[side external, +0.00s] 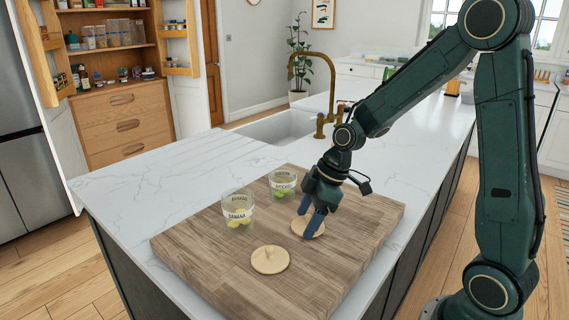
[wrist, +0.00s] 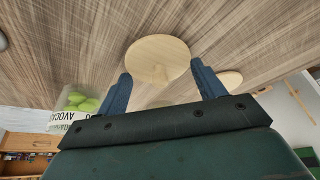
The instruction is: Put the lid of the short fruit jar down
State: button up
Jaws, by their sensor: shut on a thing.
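The short fruit jar (side external: 283,183) is clear, with green fruit and an avocado label. It stands without a lid on the wooden board, and also shows at the left of the wrist view (wrist: 75,112). Its round pale wooden lid (side external: 305,229) is between the blue fingers of my gripper (side external: 311,224). In the wrist view the lid (wrist: 157,58) lies between the fingertips (wrist: 161,83). My gripper is shut on this lid and points down, right of the jar. The lid is at or very close to the board; I cannot tell if it touches.
The taller banana jar (side external: 238,208) stands open on the board (side external: 210,262), left of the short jar. The board's right side is clear. A sink (side external: 275,128) and brass tap (side external: 318,85) are behind.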

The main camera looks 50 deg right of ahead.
jog(key=shift+f, duration=0.15)
jog(key=o, duration=0.9)
jog(key=shift+o, duration=0.2)
jog(key=v, duration=1.2)
